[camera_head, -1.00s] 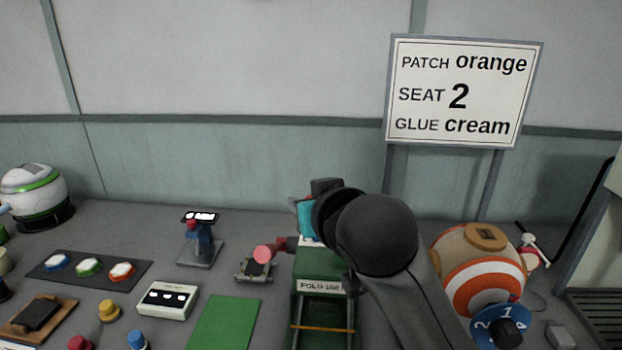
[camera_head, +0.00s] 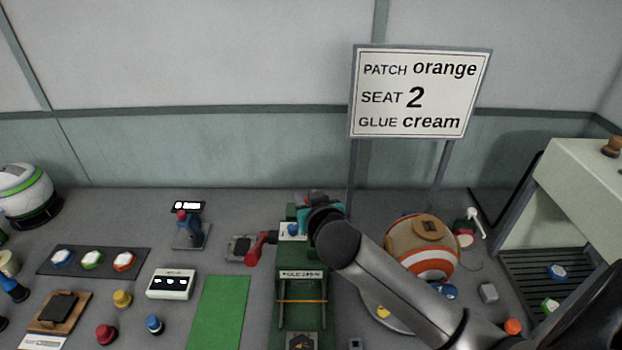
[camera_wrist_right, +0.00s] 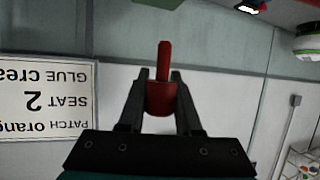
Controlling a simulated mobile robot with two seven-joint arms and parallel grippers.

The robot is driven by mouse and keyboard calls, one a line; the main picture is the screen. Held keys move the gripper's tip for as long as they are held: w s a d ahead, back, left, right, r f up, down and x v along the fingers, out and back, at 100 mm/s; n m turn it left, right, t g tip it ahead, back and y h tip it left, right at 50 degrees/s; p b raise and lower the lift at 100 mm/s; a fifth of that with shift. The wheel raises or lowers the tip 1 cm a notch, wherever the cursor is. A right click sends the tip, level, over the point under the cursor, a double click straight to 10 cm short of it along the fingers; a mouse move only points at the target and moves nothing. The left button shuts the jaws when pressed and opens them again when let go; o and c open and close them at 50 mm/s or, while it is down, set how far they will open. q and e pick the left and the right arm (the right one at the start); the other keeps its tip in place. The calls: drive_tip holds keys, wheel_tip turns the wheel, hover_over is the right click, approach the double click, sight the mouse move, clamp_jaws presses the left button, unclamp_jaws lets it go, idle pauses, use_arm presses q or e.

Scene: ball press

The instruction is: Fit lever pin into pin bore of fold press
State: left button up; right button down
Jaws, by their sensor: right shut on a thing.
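The fold press (camera_head: 303,312) is a green block machine with a label and an orange band, standing at the middle of the table. A red crank-like part (camera_head: 262,246) sticks out at its left side. My right gripper (camera_head: 317,199) is over the back end of the press, its teal body hiding part of it. In the wrist view the right gripper (camera_wrist_right: 160,98) is shut on the red lever pin (camera_wrist_right: 163,88), whose thin end points away from the fingers, clear of anything visible. I cannot make out the pin bore. My left gripper is out of view.
A green mat (camera_head: 218,312) lies left of the press. A sign (camera_head: 420,92) stands behind. A joystick stand (camera_head: 190,228) and a white box (camera_head: 171,284) are farther left.

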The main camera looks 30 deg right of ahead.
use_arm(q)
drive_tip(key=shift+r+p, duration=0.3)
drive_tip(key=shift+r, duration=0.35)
use_arm(e)
drive_tip(key=shift+s+d+f, duration=0.1)
drive_tip(key=shift+s+d, duration=0.1)
drive_tip(key=shift+d, duration=0.15)
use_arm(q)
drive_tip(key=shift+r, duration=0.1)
use_arm(e)
wheel_tip(320, 180, down, 6)
drive_tip(key=b, duration=0.4)
use_arm(q)
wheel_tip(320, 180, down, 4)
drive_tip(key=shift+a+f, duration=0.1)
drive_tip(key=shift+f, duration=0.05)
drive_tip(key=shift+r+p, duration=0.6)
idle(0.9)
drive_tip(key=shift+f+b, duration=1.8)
drive_tip(key=shift+b, duration=0.05)
use_arm(e)
drive_tip(key=shift+f, duration=2.35)
